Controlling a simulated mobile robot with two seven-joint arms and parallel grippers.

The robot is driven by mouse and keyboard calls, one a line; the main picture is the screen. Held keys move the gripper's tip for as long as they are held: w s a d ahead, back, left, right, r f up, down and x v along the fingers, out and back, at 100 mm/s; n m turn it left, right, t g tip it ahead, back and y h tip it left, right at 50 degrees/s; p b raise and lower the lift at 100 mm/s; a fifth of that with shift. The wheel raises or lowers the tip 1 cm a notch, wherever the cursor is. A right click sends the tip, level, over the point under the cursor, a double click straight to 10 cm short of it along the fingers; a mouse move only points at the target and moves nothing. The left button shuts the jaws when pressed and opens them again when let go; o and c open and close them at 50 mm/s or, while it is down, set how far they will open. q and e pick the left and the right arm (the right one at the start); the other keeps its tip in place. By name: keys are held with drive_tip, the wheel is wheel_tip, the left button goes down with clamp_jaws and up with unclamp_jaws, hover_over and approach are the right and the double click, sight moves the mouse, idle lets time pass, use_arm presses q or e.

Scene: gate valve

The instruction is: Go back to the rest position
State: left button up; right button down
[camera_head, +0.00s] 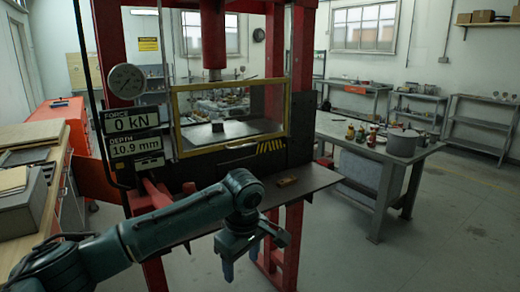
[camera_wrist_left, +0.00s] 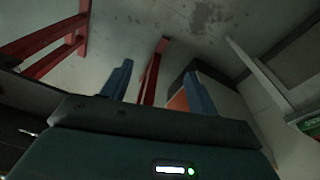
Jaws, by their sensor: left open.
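My left gripper (camera_head: 242,262) hangs pointing down in front of the press shelf in the head view. Its blue fingers (camera_wrist_left: 160,90) stand wide apart in the left wrist view, with nothing between them. The red press (camera_head: 300,65) stands just beyond my left arm, with a yellow-framed guard (camera_head: 287,108) in front of its work space. A small dark block (camera_head: 217,127) sits on the press table under the ram (camera_head: 213,45). My right gripper is in neither view.
The dark shelf (camera_head: 315,180) holds a small brown piece (camera_head: 287,181) close to my left wrist. Readouts (camera_head: 131,122) show 0 kN and 10.9 mm. The floor (camera_head: 430,240) at front right is clear.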

use_arm(q)
drive_tip(key=s+d+f+m+t+h, duration=0.1)
drive_tip(key=s+d+f+m+h, duration=0.25)
drive_tip(key=f, duration=0.45)
drive_tip(key=s+d+f+m+t+h, duration=0.1)
drive_tip(key=s+d+f+m+h, duration=0.3)
drive_tip(key=f, duration=0.5)
drive_tip(key=s+a+f+m+t+y, duration=0.2)
drive_tip(key=s+a+f+t, duration=0.1)
drive_tip(key=s+a, duration=0.5)
drive_tip(key=s+a+f+m+t+y, duration=0.2)
drive_tip(key=s+a+f, duration=0.3)
drive_tip(key=s+a, duration=0.4)
drive_tip(key=shift+a+f+m+t, duration=0.3)
drive_tip(key=shift+a+m+t, duration=0.25)
drive_tip(key=shift+a+t, duration=0.45)
drive_tip(key=shift+s+a, duration=0.1)
drive_tip(key=shift+c, duration=0.2)
